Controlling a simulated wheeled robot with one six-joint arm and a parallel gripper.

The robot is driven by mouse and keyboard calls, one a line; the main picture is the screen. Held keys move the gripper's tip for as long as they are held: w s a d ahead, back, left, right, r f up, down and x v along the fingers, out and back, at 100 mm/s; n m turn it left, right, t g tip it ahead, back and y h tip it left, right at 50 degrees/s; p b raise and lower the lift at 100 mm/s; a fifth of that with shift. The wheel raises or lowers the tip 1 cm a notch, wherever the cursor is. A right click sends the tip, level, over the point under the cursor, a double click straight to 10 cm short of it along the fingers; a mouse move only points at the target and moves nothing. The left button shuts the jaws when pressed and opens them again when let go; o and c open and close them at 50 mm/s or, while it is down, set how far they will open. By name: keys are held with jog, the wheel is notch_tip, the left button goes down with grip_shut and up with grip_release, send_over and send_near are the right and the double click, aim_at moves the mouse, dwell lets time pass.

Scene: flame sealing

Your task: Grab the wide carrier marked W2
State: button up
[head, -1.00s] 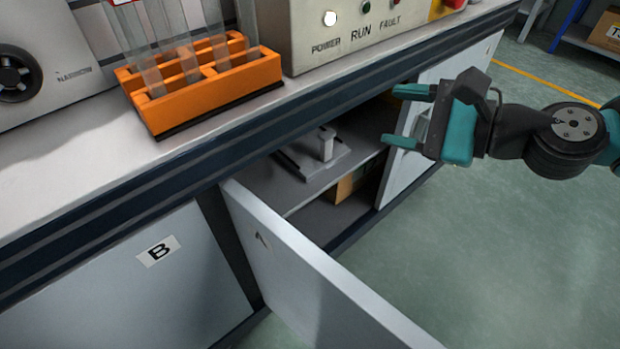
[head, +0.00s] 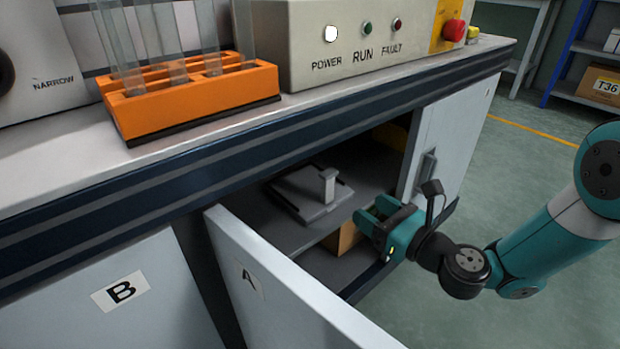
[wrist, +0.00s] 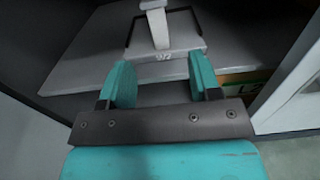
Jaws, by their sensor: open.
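The wide carrier (head: 309,193) is a flat grey plate with an upright handle post. It lies on the upper shelf inside the open cabinet, and the wrist view shows the W2 mark on its front edge (wrist: 180,57). The handle post (wrist: 158,27) stands up from its middle. My gripper (head: 366,214) is open and empty at the cabinet opening, in front of and to the right of the carrier. In the wrist view the carrier lies ahead, beyond my two teal fingers (wrist: 160,82). The fingers do not touch the handle.
The open door marked A (head: 290,290) swings out at the left of the opening. The right cabinet door (head: 450,130) stands beside my gripper. A cardboard box (head: 343,238) sits on the lower shelf. An orange rack (head: 195,100) with glass tubes stands on the countertop.

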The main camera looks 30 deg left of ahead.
aim_at(331, 185)
jog(key=p, duration=0.3)
jog(key=a+p, duration=0.1)
jog(key=p, duration=0.2)
jog(key=shift+w+a+r+p, duration=0.2)
jog(key=shift+r+p, duration=0.1)
jog(key=shift+r, duration=0.05)
jog(key=p, duration=0.2)
jog(key=shift+a+p, duration=0.2)
jog(key=shift+p, duration=0.2)
jog(key=b+x, duration=0.1)
jog(key=x, duration=0.1)
jog(key=b+x, duration=0.1)
jog(key=x, duration=0.1)
jog(key=f+b+x, duration=0.1)
jog(key=x, duration=0.1)
jog(key=shift+a, duration=0.2)
jog(key=b+x, duration=0.2)
jog(key=x, duration=0.3)
jog(key=shift+a+f+b, duration=0.1)
jog(key=shift+a+b, duration=0.2)
jog(key=shift+w+a, duration=0.15)
jog(key=shift+a, duration=0.1)
grip_shut()
jog(key=shift+r, duration=0.25)
